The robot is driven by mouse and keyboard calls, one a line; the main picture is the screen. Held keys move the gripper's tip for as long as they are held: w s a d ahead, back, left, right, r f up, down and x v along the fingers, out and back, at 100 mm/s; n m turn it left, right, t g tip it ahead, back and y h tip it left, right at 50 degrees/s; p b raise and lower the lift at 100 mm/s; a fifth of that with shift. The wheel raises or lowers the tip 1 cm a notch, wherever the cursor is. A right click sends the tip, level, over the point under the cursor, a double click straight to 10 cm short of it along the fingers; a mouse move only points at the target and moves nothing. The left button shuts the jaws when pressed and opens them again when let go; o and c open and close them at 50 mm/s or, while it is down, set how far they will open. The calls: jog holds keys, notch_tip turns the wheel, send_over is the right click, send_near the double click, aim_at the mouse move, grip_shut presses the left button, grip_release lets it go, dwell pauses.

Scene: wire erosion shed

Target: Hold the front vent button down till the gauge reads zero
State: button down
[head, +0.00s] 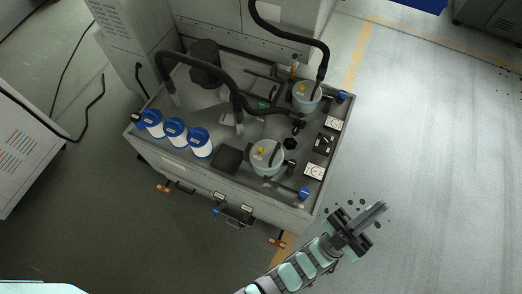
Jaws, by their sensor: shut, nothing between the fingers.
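Two pale-blue round housings with lids sit on the grey machine top, one nearer (267,162) and one farther back (307,100). A small yellow button (263,149) shows on the nearer lid and another yellow button (301,87) on the farther lid. White dial gauges are at the right edge, a nearer gauge (313,171) and a farther gauge (333,124). Their needles are too small to read. My gripper (378,210) is shut and empty, out over the floor to the right of the machine's front corner, well apart from both buttons.
Blue-capped white filter canisters (175,131) stand in a row at the left of the machine top. A black hose (238,85) arches across the middle, and another hose (318,45) comes down to the farther housing. A dark block (228,158) lies left of the nearer housing. Floor is open at right.

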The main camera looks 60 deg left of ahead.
jog(key=w+a+f+n+g+y+b, duration=0.1)
jog(key=w+a+f+n+g+b, duration=0.3)
jog(key=a+f, duration=0.75)
jog(key=w+a+f+g+y+b, duration=0.15)
jog(key=w+a+f+g, duration=0.55)
jog(key=a, duration=0.7)
jog(key=w+a+f+n+g+y+b, duration=0.2)
jog(key=w+a+f+g, duration=0.25)
jog(key=a+f, duration=0.7)
jog(key=s+a+f+g+h+b, duration=0.5)
jog(key=s+a+f+h, duration=0.15)
jog(key=a+f, duration=0.6)
jog(key=s+d+m+h+b, duration=0.1)
jog(key=s+h+b, duration=0.3)
jog(key=s, duration=0.9)
jog(key=m+h, duration=0.1)
jog(key=h, duration=0.1)
jog(key=shift+f+h, duration=0.15)
jog(key=shift+h, duration=0.15)
jog(key=shift+s+f+b, duration=0.1)
jog(key=shift+b, duration=0.2)
